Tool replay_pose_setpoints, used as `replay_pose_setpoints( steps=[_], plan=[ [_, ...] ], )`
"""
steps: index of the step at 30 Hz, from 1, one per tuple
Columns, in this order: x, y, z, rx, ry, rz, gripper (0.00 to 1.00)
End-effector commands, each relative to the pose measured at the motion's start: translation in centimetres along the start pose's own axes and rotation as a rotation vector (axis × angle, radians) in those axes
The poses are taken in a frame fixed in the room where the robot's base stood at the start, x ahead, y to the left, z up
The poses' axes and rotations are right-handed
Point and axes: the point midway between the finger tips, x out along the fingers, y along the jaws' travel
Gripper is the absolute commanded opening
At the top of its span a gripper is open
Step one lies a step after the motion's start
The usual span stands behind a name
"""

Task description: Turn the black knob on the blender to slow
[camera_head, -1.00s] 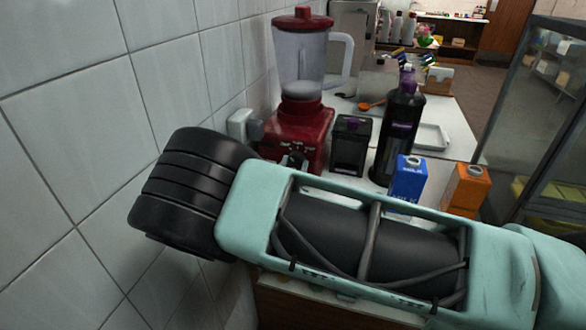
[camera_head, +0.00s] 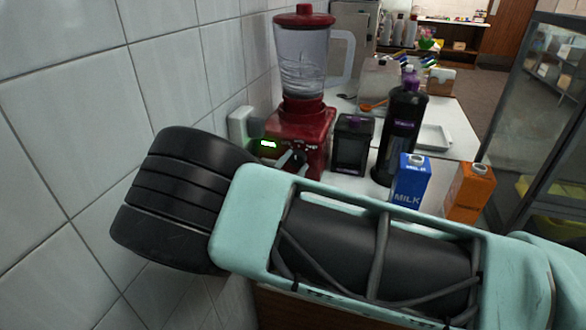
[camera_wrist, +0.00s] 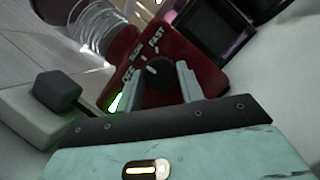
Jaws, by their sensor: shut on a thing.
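The red blender (camera_head: 305,125) stands against the tiled wall, its clear jar (camera_head: 302,65) topped by a red lid. A swirled, streaky texture fills much of the jar. In the wrist view the black knob (camera_wrist: 160,73) is on the red front panel, below the SLOW and FAST labels, with OFF to the left. The knob's mark seems to point up-left, near SLOW, but is small. My gripper (camera_wrist: 159,75) is shut on the knob, one finger on each side. A green light (camera_head: 268,144) glows on the base; it also shows in the wrist view (camera_wrist: 116,102).
A black container (camera_head: 352,145), a tall dark bottle (camera_head: 401,130), a blue milk carton (camera_head: 411,180) and an orange carton (camera_head: 468,190) stand right of the blender, near my arm. A wall outlet (camera_head: 239,128) is close on the left.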

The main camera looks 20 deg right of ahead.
Motion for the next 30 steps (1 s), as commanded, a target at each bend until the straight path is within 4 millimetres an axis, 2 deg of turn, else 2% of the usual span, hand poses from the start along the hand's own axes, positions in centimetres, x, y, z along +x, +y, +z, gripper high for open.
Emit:
replay_pose_setpoints(
  steps=[9,23,24,25,30],
  plan=[
    [-0.11,0.03,-0.05,0.090,0.002,-0.038,0.15],
    [-0.11,0.03,-0.05,0.100,0.003,-0.042,0.15],
    [-0.11,0.03,-0.05,0.100,0.003,-0.042,0.49],
    [-0.11,0.03,-0.05,0.100,0.003,-0.042,0.57],
    [-0.07,0.05,-0.03,0.100,0.002,-0.042,0.59]
  ],
)
